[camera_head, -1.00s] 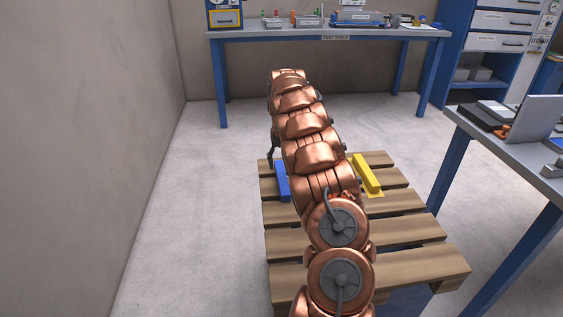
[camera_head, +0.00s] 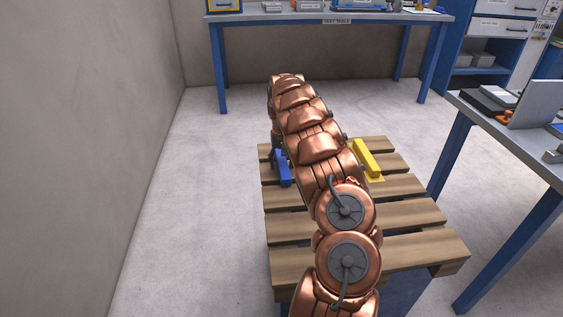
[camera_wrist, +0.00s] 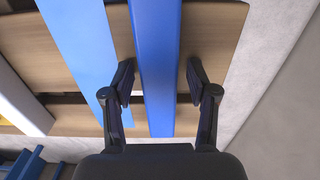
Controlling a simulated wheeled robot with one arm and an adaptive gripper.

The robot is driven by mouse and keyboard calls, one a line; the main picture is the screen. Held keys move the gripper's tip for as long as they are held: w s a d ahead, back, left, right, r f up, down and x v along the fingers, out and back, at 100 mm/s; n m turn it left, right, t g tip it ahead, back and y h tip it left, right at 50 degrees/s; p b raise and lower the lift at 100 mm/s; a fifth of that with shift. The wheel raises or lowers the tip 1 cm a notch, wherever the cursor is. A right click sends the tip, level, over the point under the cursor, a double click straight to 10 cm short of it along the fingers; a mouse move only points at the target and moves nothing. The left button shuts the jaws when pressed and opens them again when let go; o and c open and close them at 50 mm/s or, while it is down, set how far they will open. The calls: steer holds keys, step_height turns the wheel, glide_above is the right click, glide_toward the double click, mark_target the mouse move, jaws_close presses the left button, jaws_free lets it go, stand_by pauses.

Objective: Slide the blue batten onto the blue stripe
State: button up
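The blue batten (camera_wrist: 158,50) runs lengthwise through the middle of the wrist view. It lies on the wooden pallet, and part of it shows left of my arm in the head view (camera_head: 285,178). The blue stripe (camera_wrist: 82,45) is a flat, lighter blue band on the planks, left of the batten in the wrist view, with bare wood between them. My arm hides the stripe in the head view. My gripper (camera_wrist: 160,78) is open, with one finger on each side of the batten. A narrow gap shows between each finger and the batten.
A yellow batten (camera_head: 366,158) lies on the pallet (camera_head: 415,215) right of my arm. The pallet has open gaps between its planks. A work table (camera_head: 525,135) stands close on the right, a test table (camera_head: 300,18) at the back. A wall is on the left.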

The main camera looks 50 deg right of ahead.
jaws_close()
steer(key=shift+s+d, duration=0.1)
steer(key=shift+s+d+p, duration=0.15)
steer(key=shift+s+d, duration=0.55)
steer(key=shift+d, duration=0.2)
steer(key=shift+s+d+p, duration=0.15)
steer(key=shift+s+d, duration=0.5)
steer(key=shift+d, duration=0.3)
steer(key=shift+s+d+p, duration=0.15)
steer(key=shift+s+d, duration=0.55)
steer(key=shift+d, duration=0.2)
steer(key=shift+s+d, duration=0.15)
steer(key=shift+d, duration=0.05)
steer(key=shift+o, duration=1)
jaws_free()
step_height(320, 180, up, 12)
